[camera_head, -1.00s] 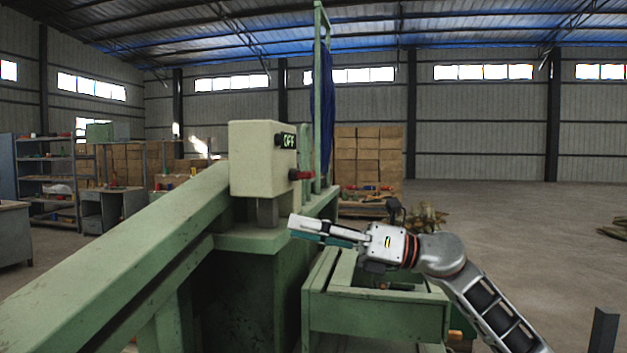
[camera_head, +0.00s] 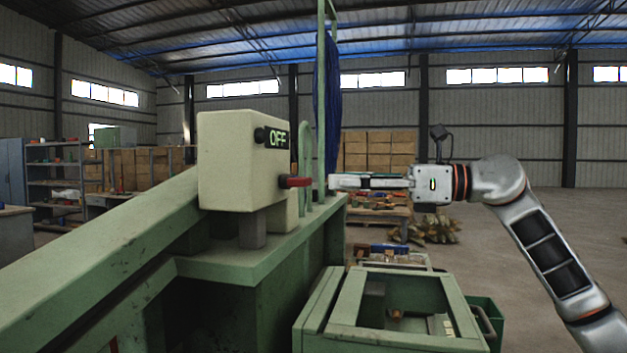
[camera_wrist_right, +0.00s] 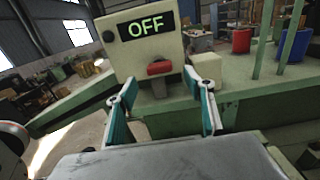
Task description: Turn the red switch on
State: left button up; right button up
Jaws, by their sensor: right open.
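The red switch (camera_head: 295,181) sticks out from the side of a cream control box (camera_head: 240,160) on the green machine. A display (camera_head: 277,139) above it reads OFF in green. My right gripper (camera_head: 333,182) is at the switch's height, a little to its right in the head view, apart from it. In the right wrist view the open fingers (camera_wrist_right: 166,108) stand on either side of the view of the red switch (camera_wrist_right: 159,68), which lies beyond the fingertips. Nothing is between the fingers. My left gripper is not in view.
The green machine ledge (camera_head: 215,268) runs below the box. A green open-topped frame (camera_head: 400,300) stands below my right arm. A thin green post (camera_head: 321,90) with blue strands rises behind the switch. The floor at right is clear.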

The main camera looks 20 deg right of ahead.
aim_at(309, 180)
jog(key=x, duration=0.7)
jog(key=shift+a, duration=0.15)
jog(key=c, duration=1.1)
